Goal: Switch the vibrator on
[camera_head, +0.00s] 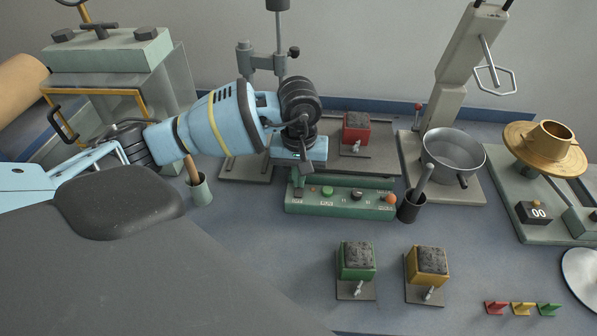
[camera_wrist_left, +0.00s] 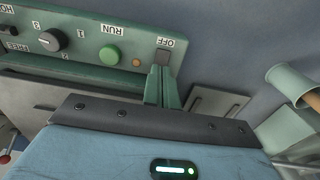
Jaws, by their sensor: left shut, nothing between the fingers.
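The green control panel (camera_head: 340,204) lies across the middle of the bench. In the left wrist view (camera_wrist_left: 90,45) it shows a grey switch labelled OFF (camera_wrist_left: 163,57), a small orange lamp (camera_wrist_left: 136,62), a green RUN button (camera_wrist_left: 109,55) and a dark knob (camera_wrist_left: 51,40). The RUN button also shows in the head view (camera_head: 327,191). My left gripper (camera_head: 299,181) is shut and empty, pointing down over the panel's left end. In the left wrist view its fingertips (camera_wrist_left: 161,75) are right by the OFF switch; whether they touch it I cannot tell. My right gripper is in neither view.
A red mould (camera_head: 355,128) stands on a plate behind the panel. A dark cup (camera_head: 408,210) stands at the panel's right end, and a grey-green cup (camera_head: 199,190) is to the left. Green (camera_head: 357,261) and yellow (camera_head: 430,262) moulds stand in front. A metal bowl (camera_head: 452,150) is at right.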

